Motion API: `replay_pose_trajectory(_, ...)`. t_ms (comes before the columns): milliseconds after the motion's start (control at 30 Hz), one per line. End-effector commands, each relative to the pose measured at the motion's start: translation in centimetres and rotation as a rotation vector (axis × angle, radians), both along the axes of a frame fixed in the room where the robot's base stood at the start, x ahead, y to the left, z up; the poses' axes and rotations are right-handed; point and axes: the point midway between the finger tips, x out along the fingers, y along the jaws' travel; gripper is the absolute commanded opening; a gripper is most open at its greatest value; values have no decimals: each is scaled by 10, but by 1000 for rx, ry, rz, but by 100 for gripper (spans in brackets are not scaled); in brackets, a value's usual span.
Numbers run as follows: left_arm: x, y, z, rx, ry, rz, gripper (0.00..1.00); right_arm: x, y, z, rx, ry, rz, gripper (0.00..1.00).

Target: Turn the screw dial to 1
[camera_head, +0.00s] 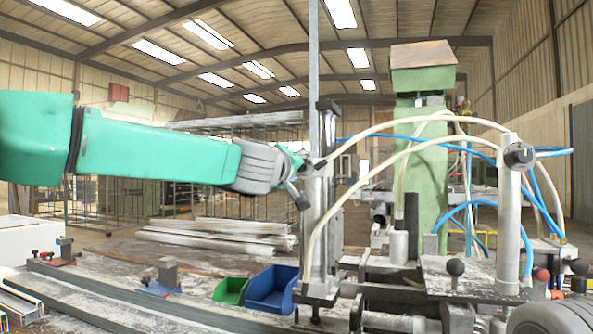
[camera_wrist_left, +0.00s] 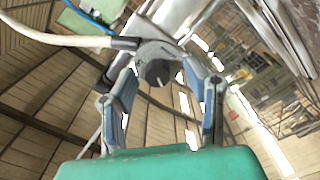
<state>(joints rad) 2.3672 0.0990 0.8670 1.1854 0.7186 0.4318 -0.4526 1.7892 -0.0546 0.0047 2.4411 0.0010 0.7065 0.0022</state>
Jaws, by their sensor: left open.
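My left gripper (camera_head: 302,181) reaches in from the left to a grey upright cylinder (camera_head: 326,215). In the left wrist view its two blue-grey fingers (camera_wrist_left: 160,72) are open, one on each side of a round grey screw dial (camera_wrist_left: 156,60). The dial has a dark face with a short white mark. Whether the fingers touch it is unclear. In the head view the gripper largely hides this dial. A similar dial (camera_head: 519,156) sits on another upright cylinder at the right. I cannot read any numbers. My right gripper is out of view.
White hoses (camera_head: 400,130) and blue hoses (camera_head: 480,205) arch between the cylinders. A green column (camera_head: 432,170) stands behind them. A blue bin (camera_head: 271,288) and a green bin (camera_head: 230,291) sit below my arm. Metal profiles (camera_head: 100,300) lie at the lower left.

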Motion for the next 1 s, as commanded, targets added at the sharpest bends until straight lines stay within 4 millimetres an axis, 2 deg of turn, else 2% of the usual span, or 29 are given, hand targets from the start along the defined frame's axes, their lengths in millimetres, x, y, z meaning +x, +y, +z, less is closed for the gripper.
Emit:
replay_pose_trajectory(133, -6, 2, 0, 1, 1, 0, 42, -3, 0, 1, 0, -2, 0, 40)
replay_pose_trajectory(267, -22, 7, 1, 1, 1, -2, 42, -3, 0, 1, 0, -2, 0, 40)
replay_pose_trajectory(700, -97, 32, 0, 1, 0, 0, 42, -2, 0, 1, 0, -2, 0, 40)
replay_pose_trajectory(833, -108, 36, -1, 0, 1, 0, 42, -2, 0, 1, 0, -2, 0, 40)
replay_pose_trajectory(1000, -112, 38, -2, -1, 1, 1, 42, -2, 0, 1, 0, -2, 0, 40)
